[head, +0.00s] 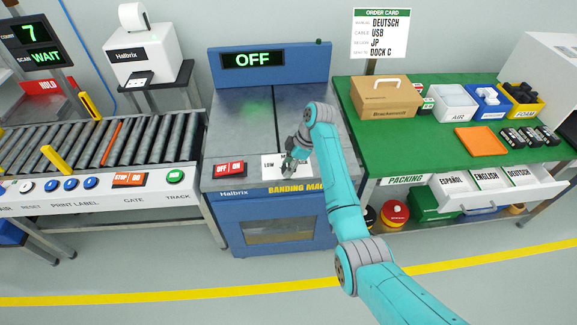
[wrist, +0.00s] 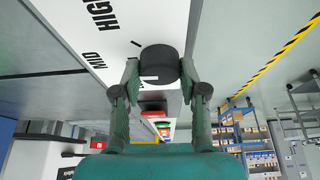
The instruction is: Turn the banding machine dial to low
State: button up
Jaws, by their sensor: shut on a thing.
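The banding machine (head: 225,195) is a blue and steel cabinet with a display (head: 253,59) that reads OFF. Its white dial plate (head: 268,168) shows LOW on the left in the head view. In the wrist view the plate (wrist: 75,25) shows HIGH and MID. The dial is a round black knob (wrist: 160,60), between the two fingers of my gripper (wrist: 160,75), which is shut on it. In the head view my gripper (head: 288,160) covers the dial and part of the plate. I cannot tell which label the dial points at.
A red OFF/ON switch (head: 228,168) sits left of the dial plate. A roller conveyor (head: 80,155) stands to the left. A green packing table (head: 440,130) with a cardboard box (head: 385,98) and coloured bins stands to the right, with an open drawer (head: 500,188) below.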

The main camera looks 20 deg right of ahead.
jog(key=n+g, duration=0.1)
jog(key=n, duration=0.3)
jog(key=shift+w+n+g, duration=0.1)
jog(key=shift+n+g, duration=0.2)
jog(key=shift+g, duration=0.1)
jog(key=n, duration=0.2)
jog(key=n+g, duration=0.1)
jog(key=n, duration=0.1)
jog(key=shift+w+n+g+h, duration=0.1)
jog(key=shift+n+g+h, duration=0.2)
jog(key=shift+h, duration=0.1)
jog(key=o, duration=1.1)
jog(key=v, duration=0.7)
jog(key=shift+w+d+r, duration=0.1)
jog(key=shift+w+r, duration=0.05)
jog(key=shift+r, duration=0.05)
